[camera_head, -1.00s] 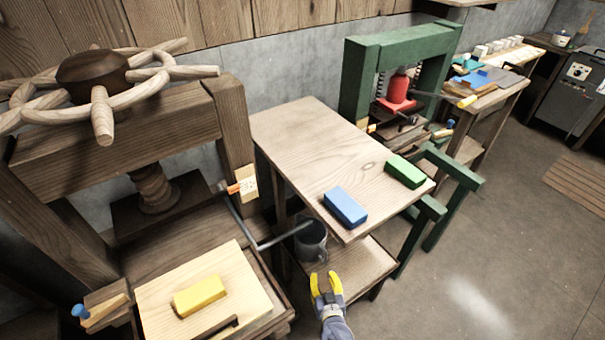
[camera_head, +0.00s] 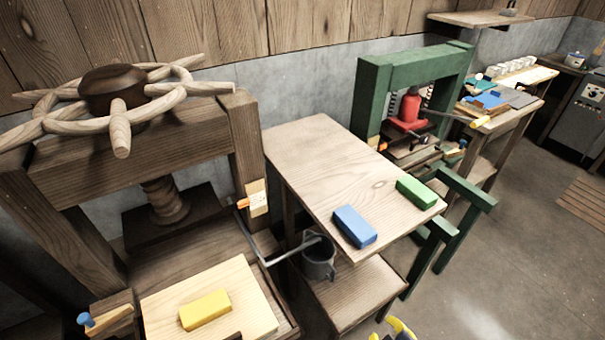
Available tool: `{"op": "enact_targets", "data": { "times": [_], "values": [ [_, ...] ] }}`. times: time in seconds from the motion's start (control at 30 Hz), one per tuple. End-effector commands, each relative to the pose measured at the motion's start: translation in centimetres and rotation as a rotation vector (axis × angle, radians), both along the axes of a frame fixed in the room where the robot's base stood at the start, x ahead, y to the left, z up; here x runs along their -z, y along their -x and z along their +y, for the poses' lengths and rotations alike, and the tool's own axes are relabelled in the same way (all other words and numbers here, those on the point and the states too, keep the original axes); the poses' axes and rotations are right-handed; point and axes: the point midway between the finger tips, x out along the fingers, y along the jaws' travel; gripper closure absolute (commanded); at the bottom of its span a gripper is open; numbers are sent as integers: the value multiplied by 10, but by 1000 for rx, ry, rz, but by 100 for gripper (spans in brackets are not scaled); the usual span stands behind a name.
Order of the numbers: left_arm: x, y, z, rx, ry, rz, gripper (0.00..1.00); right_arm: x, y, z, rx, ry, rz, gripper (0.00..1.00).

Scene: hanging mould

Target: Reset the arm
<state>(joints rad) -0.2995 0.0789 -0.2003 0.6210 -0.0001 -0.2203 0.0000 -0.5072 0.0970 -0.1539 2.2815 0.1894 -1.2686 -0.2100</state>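My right gripper (camera_head: 392,331) shows only at the bottom edge. Its yellow fingertips appear apart, with nothing seen between them; the rest of it is cut off by the frame. It is below and right of the small table, clear of the blocks. My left gripper is out of view. A yellow block (camera_head: 205,309) lies on a pale board (camera_head: 160,303) in the wooden press. A blue block (camera_head: 355,226) and a green block (camera_head: 417,193) lie on the wooden table (camera_head: 320,150).
The wooden press (camera_head: 130,165) with its spoked wheel fills the left. A grey mug (camera_head: 319,262) stands on the lower shelf (camera_head: 345,300), near a bent metal bar (camera_head: 290,253). A green press (camera_head: 415,65) stands behind. Open floor (camera_head: 500,270) lies at right.

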Motion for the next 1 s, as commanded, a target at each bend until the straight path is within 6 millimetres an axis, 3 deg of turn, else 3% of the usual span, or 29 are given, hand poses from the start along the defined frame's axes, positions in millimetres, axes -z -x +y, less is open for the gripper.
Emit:
{"op": "enact_targets", "data": {
  "times": [0.2,0.57,1.0],
  "values": [
    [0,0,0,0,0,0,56,-30,25,-47,111,130,25,66],
    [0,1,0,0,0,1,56,-66,54,-95,248,259,37,66],
    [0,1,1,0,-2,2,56,16,40,-76,213,193,102,66]
  ]
}}
